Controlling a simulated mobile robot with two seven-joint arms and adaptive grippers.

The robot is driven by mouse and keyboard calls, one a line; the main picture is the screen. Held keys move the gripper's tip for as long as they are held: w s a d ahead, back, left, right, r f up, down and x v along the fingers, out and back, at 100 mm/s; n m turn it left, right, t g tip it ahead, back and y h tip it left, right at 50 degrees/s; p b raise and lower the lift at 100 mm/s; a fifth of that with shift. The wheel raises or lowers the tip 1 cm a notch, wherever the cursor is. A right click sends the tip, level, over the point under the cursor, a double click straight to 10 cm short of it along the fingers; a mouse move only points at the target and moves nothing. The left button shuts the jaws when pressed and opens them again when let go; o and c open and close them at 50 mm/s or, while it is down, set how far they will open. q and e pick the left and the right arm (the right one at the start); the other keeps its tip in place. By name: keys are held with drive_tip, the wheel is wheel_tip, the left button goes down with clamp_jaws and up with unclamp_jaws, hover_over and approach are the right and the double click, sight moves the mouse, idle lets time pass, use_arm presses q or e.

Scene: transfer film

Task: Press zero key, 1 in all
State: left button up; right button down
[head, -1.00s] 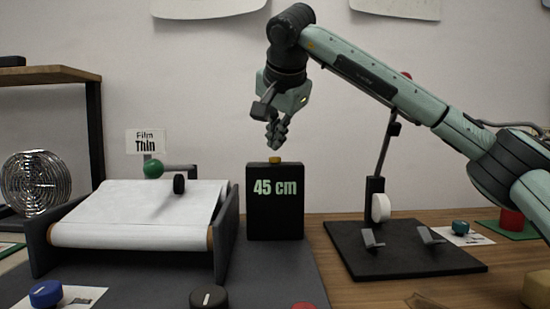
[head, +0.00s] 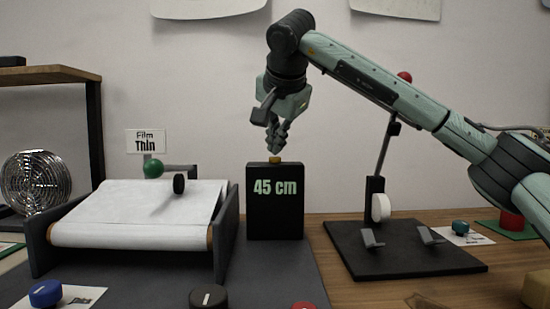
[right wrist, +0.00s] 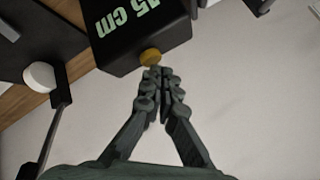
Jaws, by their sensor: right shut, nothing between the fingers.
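The zero key appears to be the small yellow button (head: 275,159) on top of the black box (head: 260,218), whose front reads "45 cm". In the right wrist view the yellow button (right wrist: 150,56) shows just beyond my fingertips. My right gripper (head: 276,150) is shut and empty, pointing down directly above the button. It also shows shut in the right wrist view (right wrist: 158,72). Its tips are very close to the button; I cannot tell if they touch it. The button looks raised. My left gripper is not in view.
Left of the box is a film roller stand (head: 228,225) with a white sheet, a green ball (head: 153,168) and a "Film Thin" sign (head: 145,142). On the right, a black base (head: 400,262) carries a post and white disc (head: 381,207). Blue (head: 46,293) and black (head: 208,298) knobs are in front.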

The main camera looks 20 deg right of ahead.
drive_tip(key=shift+f, duration=0.55)
drive_tip(key=shift+r, duration=0.1)
idle(0.5)
drive_tip(key=shift+r+p, duration=0.75)
drive_tip(key=shift+r, duration=0.15)
drive_tip(key=shift+r, duration=0.1)
wheel_tip(320, 180, up, 5)
drive_tip(key=p, duration=0.4)
idle(0.4)
